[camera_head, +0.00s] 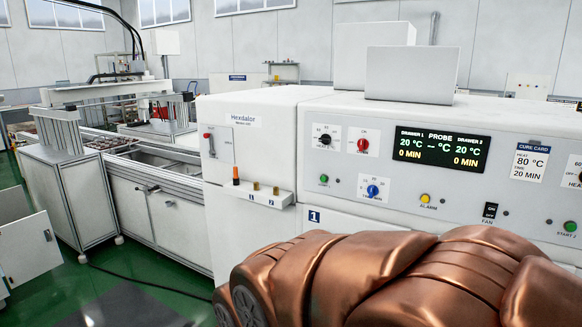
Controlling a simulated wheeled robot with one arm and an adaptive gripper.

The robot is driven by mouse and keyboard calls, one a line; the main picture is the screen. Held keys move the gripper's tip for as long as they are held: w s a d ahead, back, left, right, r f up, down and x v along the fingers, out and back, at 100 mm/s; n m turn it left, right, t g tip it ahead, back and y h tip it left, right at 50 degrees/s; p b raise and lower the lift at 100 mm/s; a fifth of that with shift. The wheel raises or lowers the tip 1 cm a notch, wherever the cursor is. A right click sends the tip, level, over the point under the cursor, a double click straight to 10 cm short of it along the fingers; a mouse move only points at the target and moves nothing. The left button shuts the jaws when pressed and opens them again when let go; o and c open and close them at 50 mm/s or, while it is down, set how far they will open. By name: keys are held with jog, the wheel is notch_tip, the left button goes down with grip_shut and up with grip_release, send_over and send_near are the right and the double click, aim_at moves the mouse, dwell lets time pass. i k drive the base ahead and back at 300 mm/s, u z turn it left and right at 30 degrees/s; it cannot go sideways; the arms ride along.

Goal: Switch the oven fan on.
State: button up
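The oven (322,112) is a large white cabinet with a control panel on its front. The fan switch (490,211) is a small black rocker low on the panel, with the word FAN under it. White marks show on the rocker, but I cannot tell which way it is set. A small dark lamp or dot (506,213) is just right of it. My copper-coloured arm fills the lower right foreground, below the switch, and hides the lower oven front. My gripper is not in view.
The panel also has a yellow alarm button (425,199), a green start button (570,226), red (363,145) and blue (373,191) knobs, and a display (441,149) reading 20 °C and 0 MIN. A ledge (256,195) juts out at left. Green floor (150,290) is open at lower left.

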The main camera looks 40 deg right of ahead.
aim_at(490, 212)
jog(key=z, duration=2.1)
jog(key=k, duration=1.3)
jog(key=u, duration=0.7)
jog(key=i, duration=1.45)
jog(key=z, duration=0.3)
